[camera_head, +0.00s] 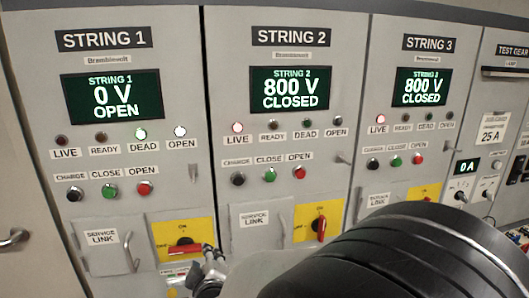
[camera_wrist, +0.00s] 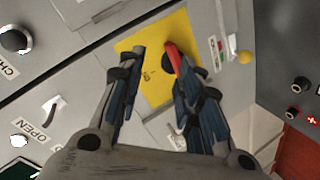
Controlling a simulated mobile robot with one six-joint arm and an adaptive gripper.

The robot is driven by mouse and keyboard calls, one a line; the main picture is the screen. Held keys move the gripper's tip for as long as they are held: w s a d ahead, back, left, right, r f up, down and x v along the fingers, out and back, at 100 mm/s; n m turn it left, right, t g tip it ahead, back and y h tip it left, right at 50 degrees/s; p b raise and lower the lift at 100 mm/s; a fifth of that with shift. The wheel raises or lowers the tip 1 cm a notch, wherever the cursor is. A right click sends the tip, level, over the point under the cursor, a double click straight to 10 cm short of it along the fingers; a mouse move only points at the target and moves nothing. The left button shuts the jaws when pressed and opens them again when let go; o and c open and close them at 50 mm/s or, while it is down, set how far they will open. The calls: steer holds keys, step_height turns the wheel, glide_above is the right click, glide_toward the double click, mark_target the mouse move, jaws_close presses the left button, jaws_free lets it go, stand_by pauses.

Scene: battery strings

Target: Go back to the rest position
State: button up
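My gripper (camera_head: 212,268) is at the lower right of the String 1 yellow switch plate (camera_head: 160,232). The red rotary handle (camera_head: 184,250) on that plate lies about horizontal. In the wrist view my gripper (camera_wrist: 157,52) has its two fingers apart, over the yellow plate (camera_wrist: 150,78). The red handle (camera_wrist: 173,58) shows close beside the right fingertip; I cannot tell whether they touch. The String 1 display (camera_head: 112,96) reads 0 V OPEN, and its DEAD and OPEN lamps are lit.
The String 2 display (camera_head: 290,88) and String 3 display (camera_head: 422,87) read 800 V CLOSED with LIVE lamps lit. The String 2 red handle (camera_head: 321,228) is upright. A service link handle (camera_head: 131,252) protrudes left of the gripper. Test gear (camera_head: 478,170) stands far right.

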steer(key=s+d+r+m+g, duration=0.2)
steer(key=s+d+r+m, duration=0.15)
steer(key=d, duration=0.35)
steer(key=s+d+m+g+h, duration=0.4)
steer(key=s+d+m, duration=0.6)
steer(key=s+d, duration=1.1)
steer(key=s+g, duration=0.2)
steer(key=s, duration=0.1)
steer(key=shift+s+d+m, duration=0.2)
steer(key=shift+d+m, duration=0.05)
steer(key=shift+m, duration=0.1)
steer(key=shift+r, duration=0.1)
steer(key=shift+c, duration=0.5)
